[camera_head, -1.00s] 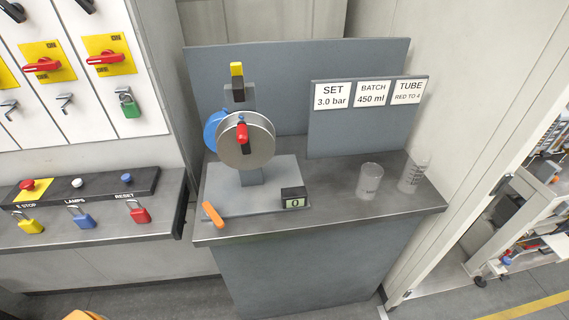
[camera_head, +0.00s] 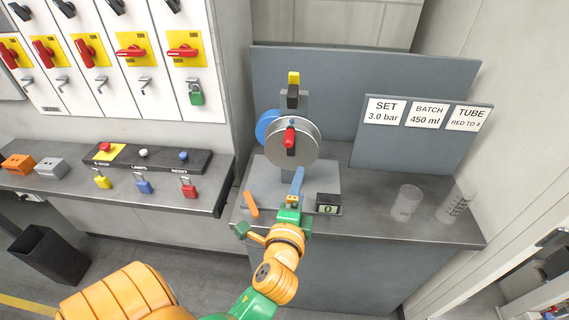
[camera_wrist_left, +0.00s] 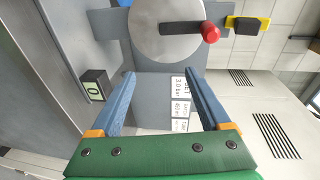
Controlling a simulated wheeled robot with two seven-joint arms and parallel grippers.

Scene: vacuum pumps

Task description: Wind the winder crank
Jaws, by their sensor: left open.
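In the left wrist view the disc (camera_wrist_left: 150,40) is at the top, with a dark crank arm (camera_wrist_left: 178,28) ending in the red knob (camera_wrist_left: 210,33). My left gripper (camera_head: 298,174) is in front of and below the disc, apart from the knob. In the left wrist view its two blue fingers (camera_wrist_left: 160,75) are spread and empty. My right gripper is not in view.
Clear beakers (camera_head: 407,202) stand right, below a sign board (camera_head: 366,155). A switch panel with padlocks (camera_head: 195,92) is at left.

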